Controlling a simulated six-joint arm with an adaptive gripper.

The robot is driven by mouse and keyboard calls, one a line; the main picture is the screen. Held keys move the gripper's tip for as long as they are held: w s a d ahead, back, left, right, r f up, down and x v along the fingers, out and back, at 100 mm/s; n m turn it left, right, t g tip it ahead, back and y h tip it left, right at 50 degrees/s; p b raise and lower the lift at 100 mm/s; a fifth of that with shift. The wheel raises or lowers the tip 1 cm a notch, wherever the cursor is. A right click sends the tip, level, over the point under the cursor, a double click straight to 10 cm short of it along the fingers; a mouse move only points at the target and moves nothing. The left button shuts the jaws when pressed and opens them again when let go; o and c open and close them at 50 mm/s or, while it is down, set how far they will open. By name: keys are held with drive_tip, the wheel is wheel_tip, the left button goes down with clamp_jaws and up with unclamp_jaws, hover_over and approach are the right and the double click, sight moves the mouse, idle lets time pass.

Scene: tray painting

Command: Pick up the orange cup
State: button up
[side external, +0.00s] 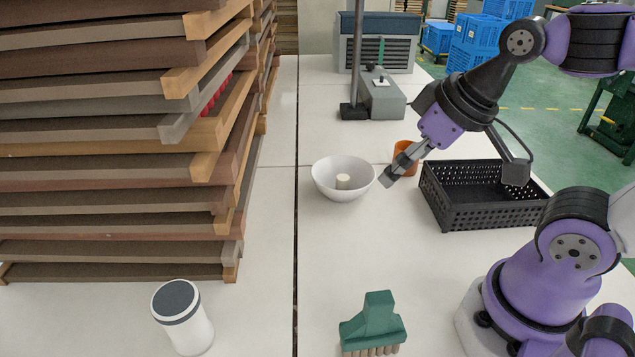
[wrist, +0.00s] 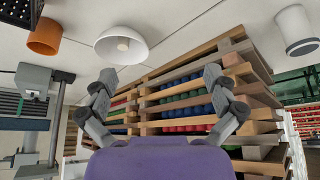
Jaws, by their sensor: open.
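The orange cup (side external: 405,154) stands on the white table, partly hidden behind my gripper in the side view. In the wrist view the cup (wrist: 45,37) is at the upper left, outside the space between my fingers. My gripper (side external: 389,180) is open and empty in the air, and its fingers point down and left, in front of the cup in the side view. In the wrist view the two fingers of my gripper (wrist: 163,80) are spread wide apart, with nothing between them.
A white bowl (side external: 325,182) with a small pale object inside stands left of my gripper. A black perforated crate (side external: 480,215) is to the right. A green brush (side external: 374,322) and a white canister (side external: 190,330) are in front. Stacked wooden trays (side external: 110,172) fill the left.

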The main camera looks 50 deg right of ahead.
idle(0.4)
drive_tip(key=m+g, duration=0.2)
approach(400, 146)
drive_tip(key=shift+s+a+f+h, duration=0.3)
drive_tip(key=shift+s+a+f, duration=0.35)
drive_tip(key=shift+s+a, duration=0.25)
drive_tip(key=x, duration=0.4)
drive_tip(key=shift+d+f, duration=0.2)
drive_tip(key=shift+f, duration=0.15)
drive_tip(key=shift+x, duration=2.75)
drive_tip(key=c, duration=1.2)
